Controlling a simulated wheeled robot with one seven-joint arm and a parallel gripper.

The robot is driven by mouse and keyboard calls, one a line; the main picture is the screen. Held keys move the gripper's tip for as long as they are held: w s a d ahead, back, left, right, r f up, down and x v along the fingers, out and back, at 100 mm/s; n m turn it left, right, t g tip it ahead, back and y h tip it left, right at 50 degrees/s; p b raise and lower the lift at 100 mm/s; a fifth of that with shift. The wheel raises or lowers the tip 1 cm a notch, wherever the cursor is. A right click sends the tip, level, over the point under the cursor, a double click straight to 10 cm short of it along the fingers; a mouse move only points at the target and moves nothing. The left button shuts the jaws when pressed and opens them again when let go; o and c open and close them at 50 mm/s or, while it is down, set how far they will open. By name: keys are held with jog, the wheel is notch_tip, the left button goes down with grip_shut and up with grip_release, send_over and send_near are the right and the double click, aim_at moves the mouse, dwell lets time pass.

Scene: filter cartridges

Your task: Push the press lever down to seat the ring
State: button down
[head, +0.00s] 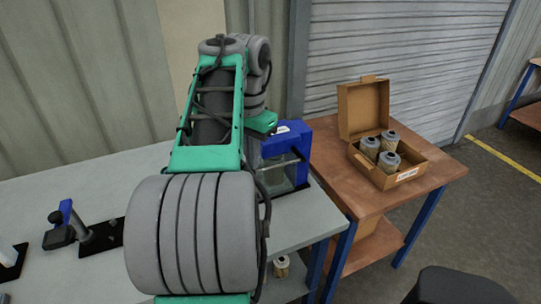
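A small blue, grey and black device (66,224) stands at the left of the grey bench, by a black base plate (103,238). It has a dark block at its lower left and a grey post leaning to the right. It may be the press with its lever, but I cannot tell for sure. A larger blue-framed machine (315,153) with a clear front and a dark bar stands at the bench's right end, partly behind my arm. My arm covers the middle of the bench. My gripper is hidden behind it, and no ring can be made out.
A brown table (428,177) at the right holds an open cardboard box (405,178) with several filter cartridges. Another cartridge (281,266) shows low down by the bench's front edge. A white part on a black base (12,260) is at the far left. The grey bench (60,190) is clear behind the small device.

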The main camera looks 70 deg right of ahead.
jog(key=shift+w+a+f+b, duration=0.15)
jog(key=shift+a+f+b, duration=0.05)
jog(key=shift+f+b, duration=0.6)
jog(key=shift+w+a+f+b, duration=0.15)
jog(key=shift+f+b, duration=0.5)
jog(key=shift+f, duration=0.25)
notch_tip(320, 180, up, 11)
jog(key=p, duration=1)
jog(key=shift+p, duration=0.35)
